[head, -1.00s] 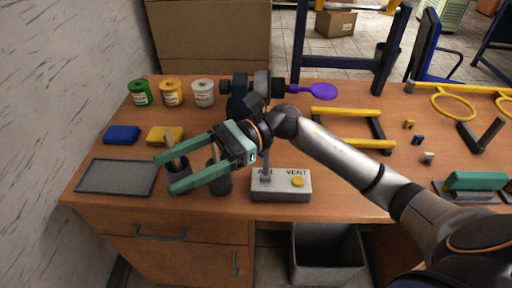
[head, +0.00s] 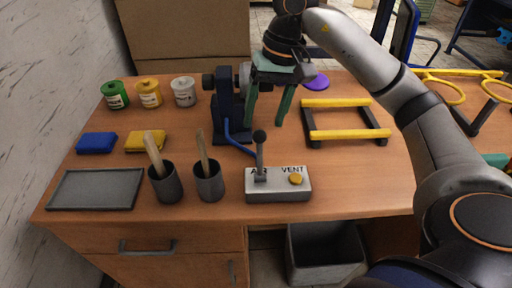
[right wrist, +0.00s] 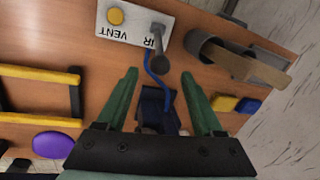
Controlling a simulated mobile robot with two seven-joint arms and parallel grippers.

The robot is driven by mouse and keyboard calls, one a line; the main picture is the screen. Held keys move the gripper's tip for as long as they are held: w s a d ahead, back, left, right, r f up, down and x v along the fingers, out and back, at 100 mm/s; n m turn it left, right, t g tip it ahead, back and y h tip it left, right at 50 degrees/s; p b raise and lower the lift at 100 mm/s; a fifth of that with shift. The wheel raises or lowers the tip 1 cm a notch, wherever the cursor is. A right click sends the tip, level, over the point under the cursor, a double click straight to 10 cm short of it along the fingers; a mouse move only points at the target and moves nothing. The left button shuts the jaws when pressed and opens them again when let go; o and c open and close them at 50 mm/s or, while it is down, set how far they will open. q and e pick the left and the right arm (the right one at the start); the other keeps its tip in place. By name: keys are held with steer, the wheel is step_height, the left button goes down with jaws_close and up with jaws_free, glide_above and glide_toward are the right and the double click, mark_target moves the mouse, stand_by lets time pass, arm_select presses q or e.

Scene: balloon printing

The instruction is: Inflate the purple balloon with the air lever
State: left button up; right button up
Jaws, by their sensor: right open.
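The purple balloon (head: 316,82) shows partly in the head view, flat and small, to the right of the dark blue pump stand (head: 229,110); my right gripper hides part of it. It also shows in the right wrist view (right wrist: 53,145). The air lever (head: 260,150) has a dark knob and stands upright on the grey control box (head: 278,187), beside a yellow vent button (head: 296,179). A blue hose joins the box and the stand. My right gripper (head: 265,122) is open and empty, pointing down above the table behind the lever. My left gripper is not in view.
Two dark cups (head: 166,184) with wooden sticks stand left of the control box. A grey tray (head: 95,204), sponges (head: 146,141) and paint jars (head: 149,94) are farther left. A yellow-railed frame (head: 346,136) lies to the right. A bin (head: 325,270) stands below the table edge.

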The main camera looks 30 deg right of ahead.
mark_target(260, 155)
steer(key=f, duration=0.3)
steer(key=a+f, duration=0.1)
steer(key=f, duration=0.4)
steer(key=shift+w+a+f, duration=0.25)
steer(key=shift+a+f, duration=0.1)
jaws_close()
stand_by(0.9)
